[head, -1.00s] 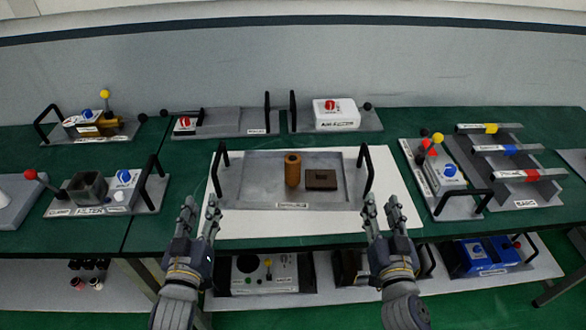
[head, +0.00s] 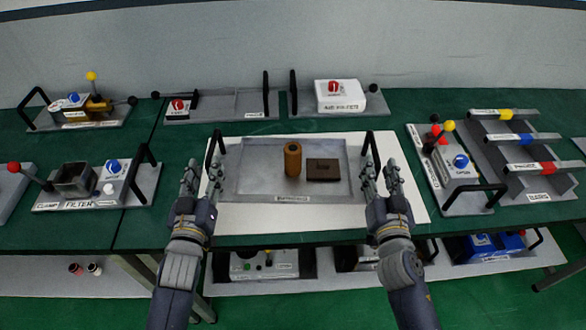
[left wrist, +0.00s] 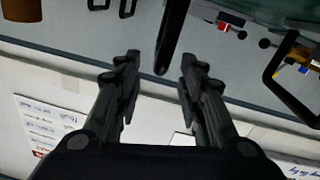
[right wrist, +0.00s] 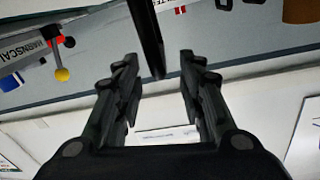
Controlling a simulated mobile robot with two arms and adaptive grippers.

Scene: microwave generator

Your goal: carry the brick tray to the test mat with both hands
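The grey brick tray (head: 240,188) lies on the white test mat (head: 270,226) in the middle of the green table. An orange-brown cylinder (head: 292,159) and a dark brown brick (head: 323,169) stand in it. My left gripper (head: 191,170) is open by the tray's left black handle (head: 213,152). In the left wrist view that handle (left wrist: 172,35) reaches in between the spread fingers (left wrist: 160,68). My right gripper (head: 380,172) is open by the right handle (head: 369,145). In the right wrist view the handle (right wrist: 147,35) reaches toward the gap between the fingers (right wrist: 160,68).
A filter unit (head: 80,180) stands left of the mat and a labelled rack (head: 515,150) at the right. A grey unit with yellow and red knobs (head: 450,165) stands close to the mat's right edge. More units line the back. A lower shelf (head: 340,277) holds other devices.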

